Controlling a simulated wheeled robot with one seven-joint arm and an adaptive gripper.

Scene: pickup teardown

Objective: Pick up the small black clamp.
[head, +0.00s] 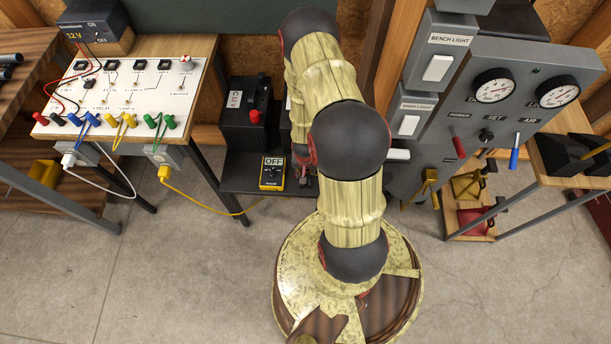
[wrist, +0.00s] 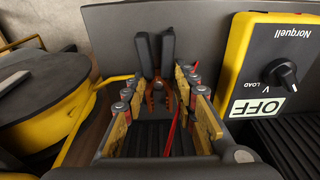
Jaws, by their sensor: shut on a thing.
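The small black clamp shows in the wrist view: its two black handles (wrist: 168,52) point up and away, with copper-coloured jaws below them. My gripper (wrist: 170,92) has its two yellow fingers on either side of the clamp's lower part, and is shut on it. Just where the fingers touch the clamp is hard to see. A thin red strip or wire runs beside the clamp between the fingers. In the head view my arm hides the clamp and most of my gripper.
A yellow and black switch box marked OFF (head: 272,174) stands close to the right of my gripper in the wrist view (wrist: 238,62). A black battery-like box (head: 246,112) stands behind it. A white wired panel (head: 120,95) is at left, a grey gauge panel (head: 480,115) at right.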

